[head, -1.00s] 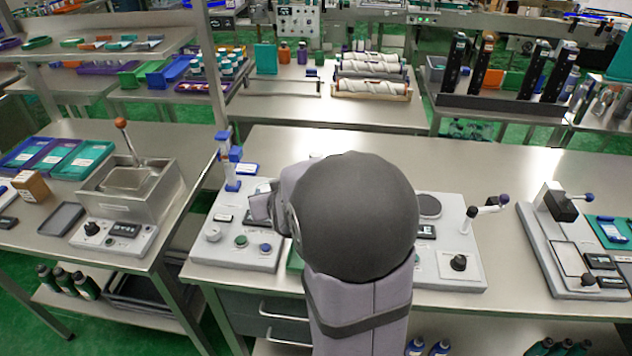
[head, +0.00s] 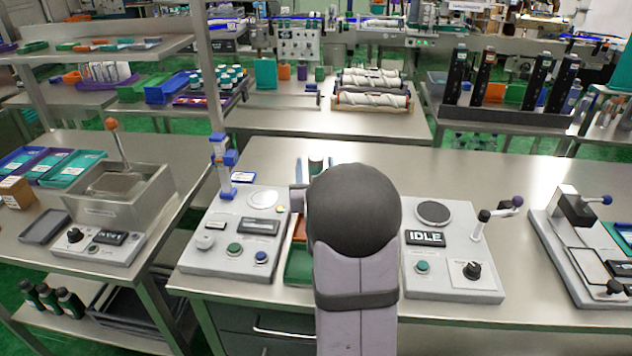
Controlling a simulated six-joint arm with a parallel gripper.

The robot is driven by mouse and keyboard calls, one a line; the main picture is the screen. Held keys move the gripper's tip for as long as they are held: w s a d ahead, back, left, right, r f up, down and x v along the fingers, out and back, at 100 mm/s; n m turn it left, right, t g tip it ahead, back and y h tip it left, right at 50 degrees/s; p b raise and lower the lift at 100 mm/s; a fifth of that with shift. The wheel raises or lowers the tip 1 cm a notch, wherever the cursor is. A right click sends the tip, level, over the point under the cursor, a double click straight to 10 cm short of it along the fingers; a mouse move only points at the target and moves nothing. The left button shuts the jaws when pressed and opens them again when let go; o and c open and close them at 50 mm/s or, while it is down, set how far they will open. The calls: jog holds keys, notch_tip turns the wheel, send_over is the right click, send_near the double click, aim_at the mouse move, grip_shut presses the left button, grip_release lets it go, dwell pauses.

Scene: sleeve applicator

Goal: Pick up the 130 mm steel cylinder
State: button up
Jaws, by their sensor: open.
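I cannot make out the 130 mm steel cylinder in the head view. My arm's dark round joint and its pale upper link cover the middle of the bench. My gripper is hidden behind that joint. Just past the joint, a thin blue-grey upright piece (head: 298,171) and the top of a dark, white-banded round item (head: 316,164) show. A green tray (head: 298,268) is partly covered by my arm.
Left of my arm is a grey station (head: 215,262) with buttons and a blue-clamped post (head: 221,165). Right is a station with an IDLE display (head: 425,238) and a lever (head: 497,211). A lever fixture (head: 575,210) stands far right. The bench behind is mostly clear.

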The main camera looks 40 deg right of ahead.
jog(key=p+x, duration=0.2)
jog(key=x, duration=0.4)
jog(key=shift+d, duration=0.2)
jog(key=shift+r, duration=0.15)
jog(key=shift+c, duration=0.4)
grip_shut()
jog(key=shift+r, duration=0.1)
